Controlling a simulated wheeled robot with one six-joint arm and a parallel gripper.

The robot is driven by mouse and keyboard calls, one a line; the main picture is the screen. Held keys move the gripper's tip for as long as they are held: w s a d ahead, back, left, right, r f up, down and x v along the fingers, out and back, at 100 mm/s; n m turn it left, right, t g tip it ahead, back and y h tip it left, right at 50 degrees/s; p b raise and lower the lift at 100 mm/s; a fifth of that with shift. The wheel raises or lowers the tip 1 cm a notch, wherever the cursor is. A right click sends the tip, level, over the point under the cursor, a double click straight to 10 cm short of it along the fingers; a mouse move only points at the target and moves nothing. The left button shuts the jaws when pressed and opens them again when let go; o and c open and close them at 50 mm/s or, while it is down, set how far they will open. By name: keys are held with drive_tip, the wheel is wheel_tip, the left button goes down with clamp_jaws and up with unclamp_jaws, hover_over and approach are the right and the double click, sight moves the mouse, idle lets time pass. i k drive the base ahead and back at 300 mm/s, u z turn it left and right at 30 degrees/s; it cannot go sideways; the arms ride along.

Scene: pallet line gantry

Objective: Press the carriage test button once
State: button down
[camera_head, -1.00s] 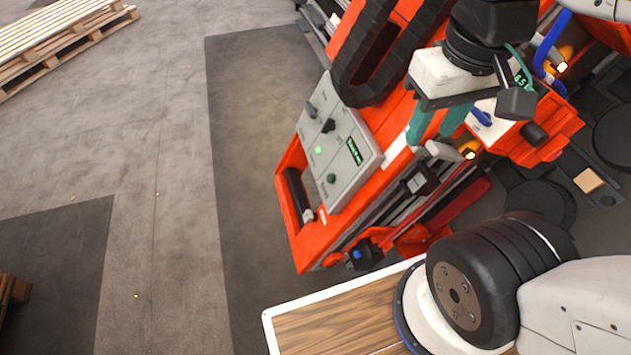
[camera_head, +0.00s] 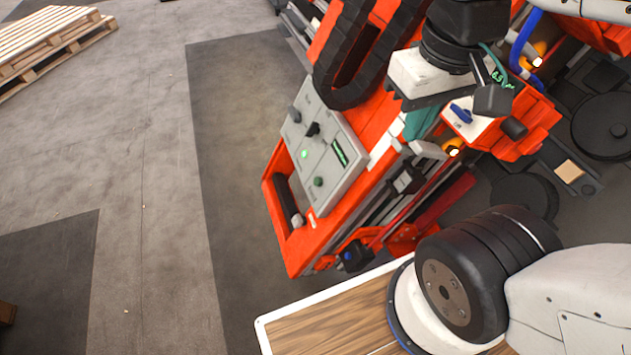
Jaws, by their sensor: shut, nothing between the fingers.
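The grey control panel (camera_head: 328,165) is set on the orange machine in the middle of the view. It carries a lit green button (camera_head: 304,154), a dark green button (camera_head: 318,181), a black knob (camera_head: 312,129), a grey knob (camera_head: 295,114) and a small green-lettered display (camera_head: 339,152). The labels are too small to read, so I cannot tell which control is the carriage test button. My gripper (camera_head: 417,130) has teal fingers, shut and empty. In the picture it is to the right of the panel, apart from the buttons.
A black cable chain (camera_head: 340,85) loops above the panel. A black handle bar (camera_head: 287,200) sits in the orange frame at lower left. An orange box with a blue switch (camera_head: 461,113) is right of my gripper. Wooden pallets (camera_head: 50,40) lie far left; the floor between is clear.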

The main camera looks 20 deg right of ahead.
sight(317, 181)
drive_tip(key=z, duration=1.5)
drive_tip(key=k, duration=0.45)
drive_tip(key=u, duration=1.4)
